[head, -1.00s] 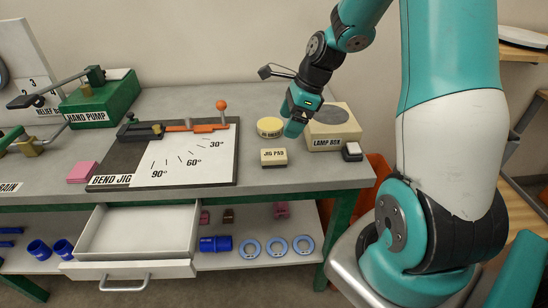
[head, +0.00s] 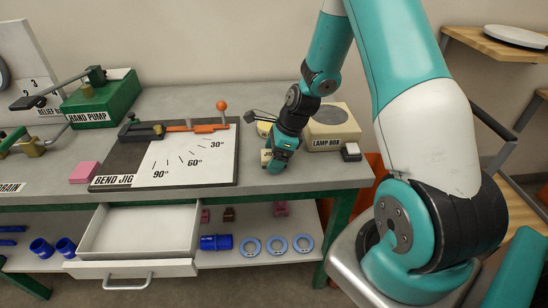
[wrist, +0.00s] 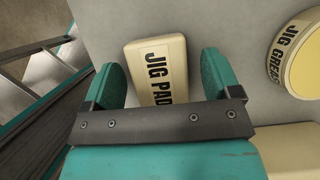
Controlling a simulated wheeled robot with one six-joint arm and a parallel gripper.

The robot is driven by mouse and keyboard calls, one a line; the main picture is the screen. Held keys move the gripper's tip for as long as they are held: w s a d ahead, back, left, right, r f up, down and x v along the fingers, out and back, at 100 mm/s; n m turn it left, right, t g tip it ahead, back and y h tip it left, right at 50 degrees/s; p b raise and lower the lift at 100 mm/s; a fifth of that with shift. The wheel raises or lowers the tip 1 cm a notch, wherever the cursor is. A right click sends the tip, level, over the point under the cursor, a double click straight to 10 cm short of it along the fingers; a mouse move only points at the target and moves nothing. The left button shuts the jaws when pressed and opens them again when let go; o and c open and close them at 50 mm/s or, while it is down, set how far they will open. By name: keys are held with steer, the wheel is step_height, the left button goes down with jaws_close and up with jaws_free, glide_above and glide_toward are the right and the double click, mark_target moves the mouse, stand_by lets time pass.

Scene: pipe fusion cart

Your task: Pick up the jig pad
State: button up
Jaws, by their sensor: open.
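The jig pad (wrist: 158,66) is a cream block with a black "JIG PAD" label, lying on the grey bench top. In the wrist view it lies between and beyond the two teal fingers of my gripper (wrist: 162,85), which is open. Its near end is hidden behind the dark gripper bar. In the head view my gripper (head: 276,164) is over the pad and hides most of it; only a left part of the jig pad (head: 265,156) shows. I cannot tell whether the fingers touch it.
The round jig grease tin (wrist: 299,58) is right of the gripper in the wrist view. The bend jig board (head: 190,158) is to the left. An open drawer (head: 135,240) hangs below.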

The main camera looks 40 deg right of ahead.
steer(key=shift+c, duration=0.2)
steer(key=c, duration=1)
step_height(320, 180, up, 20)
steer(key=shift+r, duration=0.1)
steer(key=shift+o, duration=1.3)
steer(key=shift+c, duration=0.7)
